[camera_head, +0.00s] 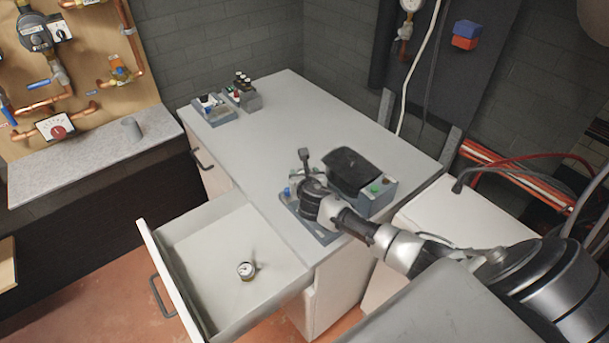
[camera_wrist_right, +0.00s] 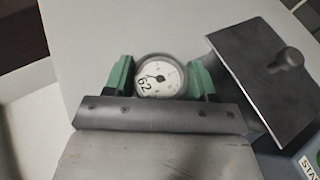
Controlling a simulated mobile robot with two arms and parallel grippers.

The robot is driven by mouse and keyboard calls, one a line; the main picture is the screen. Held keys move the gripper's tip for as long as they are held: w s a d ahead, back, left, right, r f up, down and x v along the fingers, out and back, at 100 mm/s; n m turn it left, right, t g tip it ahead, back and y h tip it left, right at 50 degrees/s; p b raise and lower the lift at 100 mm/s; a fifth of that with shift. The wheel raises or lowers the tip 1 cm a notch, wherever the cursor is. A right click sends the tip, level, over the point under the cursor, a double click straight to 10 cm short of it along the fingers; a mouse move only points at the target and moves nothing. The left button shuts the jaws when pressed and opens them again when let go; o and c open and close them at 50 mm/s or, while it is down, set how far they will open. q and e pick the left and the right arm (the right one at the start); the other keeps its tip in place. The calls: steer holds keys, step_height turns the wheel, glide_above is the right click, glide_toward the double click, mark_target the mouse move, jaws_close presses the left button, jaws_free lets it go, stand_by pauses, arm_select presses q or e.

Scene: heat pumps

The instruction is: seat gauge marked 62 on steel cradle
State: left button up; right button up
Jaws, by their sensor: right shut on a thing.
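The gauge marked 62 (camera_wrist_right: 158,77) has a round white dial and sits between the green finger pads of my right gripper (camera_wrist_right: 160,80) in the right wrist view. The gripper is shut on it. In the head view my right gripper (camera_head: 308,192) is over the near right part of the grey worktop, beside a dark-topped device; the held gauge is hidden there. I cannot clearly make out a steel cradle in either view. My left gripper is not in view.
Another small gauge (camera_head: 245,270) lies in the open drawer (camera_head: 195,255). The dark-topped device (camera_head: 350,170) has a green button. A dark plate with a knob (camera_wrist_right: 262,82) is right of the gripper. Small fixtures (camera_head: 242,95) stand at the worktop's far end; its middle (camera_head: 280,125) is clear.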

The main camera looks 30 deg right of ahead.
steer(key=shift+f+b, duration=0.35)
steer(key=shift+f, duration=0.35)
stand_by(0.9)
steer(key=o, duration=1.1)
steer(key=shift+o, duration=0.2)
steer(key=shift+s, duration=0.1)
steer(key=shift+s+a, duration=0.25)
steer(key=shift+s, duration=0.05)
steer(key=v, duration=0.9)
steer(key=shift+r, duration=0.1)
steer(key=shift+s+r, duration=0.25)
steer(key=shift+s, duration=0.2)
steer(key=shift+f, duration=0.1)
